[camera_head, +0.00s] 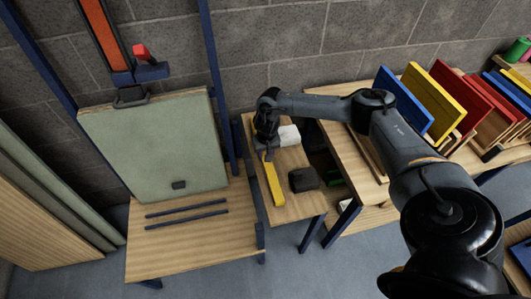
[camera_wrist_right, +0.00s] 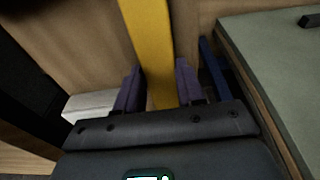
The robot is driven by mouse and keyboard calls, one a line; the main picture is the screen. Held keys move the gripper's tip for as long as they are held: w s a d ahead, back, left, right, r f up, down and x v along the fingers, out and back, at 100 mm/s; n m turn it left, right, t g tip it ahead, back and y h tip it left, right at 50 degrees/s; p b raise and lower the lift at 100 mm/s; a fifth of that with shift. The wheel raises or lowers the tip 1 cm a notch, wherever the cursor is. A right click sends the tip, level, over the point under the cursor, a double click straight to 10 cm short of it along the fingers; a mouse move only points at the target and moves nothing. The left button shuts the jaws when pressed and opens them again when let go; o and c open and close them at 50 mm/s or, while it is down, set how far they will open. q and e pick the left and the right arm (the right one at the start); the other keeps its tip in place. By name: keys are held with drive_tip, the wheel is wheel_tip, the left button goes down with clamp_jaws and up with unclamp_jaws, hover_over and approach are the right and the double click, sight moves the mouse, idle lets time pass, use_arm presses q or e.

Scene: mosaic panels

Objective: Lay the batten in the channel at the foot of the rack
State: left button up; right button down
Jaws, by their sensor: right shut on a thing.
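The batten (camera_head: 274,184), a yellow bar, is over the small wooden side table in the head view. It also shows in the right wrist view (camera_wrist_right: 150,45), running up between the purple fingers. My right gripper (camera_head: 266,155) is shut on its far end; in the wrist view the fingers (camera_wrist_right: 158,88) stand on both sides of it. I cannot tell whether the batten touches the table. The channel is the strip between two dark blue rails (camera_head: 186,208) on the wooden ledge at the rack's foot, left of the batten; it looks empty. My left gripper is out of view.
A grey-green panel (camera_head: 150,140) leans in the blue-posted rack (camera_head: 217,85) behind the rails. A white block (camera_head: 290,135) and a black object (camera_head: 303,180) are on the side table (camera_head: 295,208). Coloured panels (camera_head: 445,95) stand at right. Boards lean at far left.

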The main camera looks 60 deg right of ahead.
drive_tip(key=shift+d, duration=0.1)
drive_tip(key=c, duration=0.7)
unclamp_jaws()
drive_tip(key=shift+r, duration=0.1)
